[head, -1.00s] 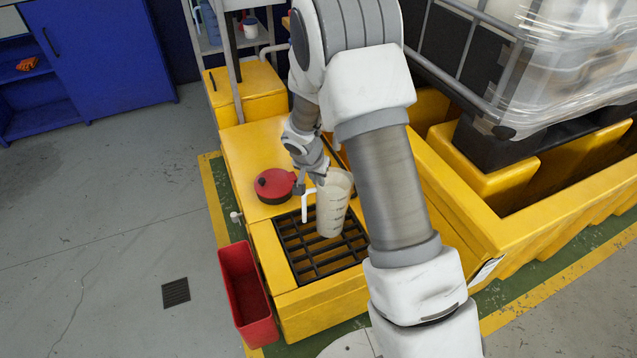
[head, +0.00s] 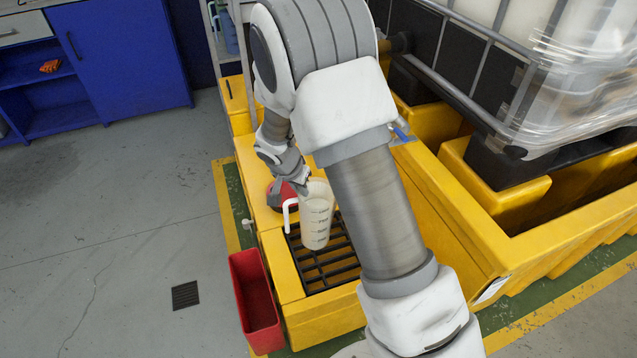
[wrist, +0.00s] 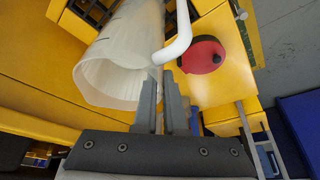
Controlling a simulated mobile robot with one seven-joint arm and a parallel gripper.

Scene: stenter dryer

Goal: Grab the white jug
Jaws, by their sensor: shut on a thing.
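The white jug (head: 317,222) is a translucent measuring jug with dark graduation marks and a white handle. In the head view it is near upright over the black grating of the yellow platform. My gripper (head: 302,190) is at its upper left side. In the wrist view the jug (wrist: 115,60) fills the upper left, its open rim towards me. The fingers of my gripper (wrist: 165,100) are shut on the jug near its rim, where the handle (wrist: 178,40) joins it. The exact contact is partly hidden by the fingers.
A red round lid (wrist: 203,55) lies on the yellow platform behind my gripper. A red bin (head: 252,300) stands on the floor at the platform's left. The black grating (head: 325,270) lies below the jug. A caged white tank (head: 560,70) stands at the right.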

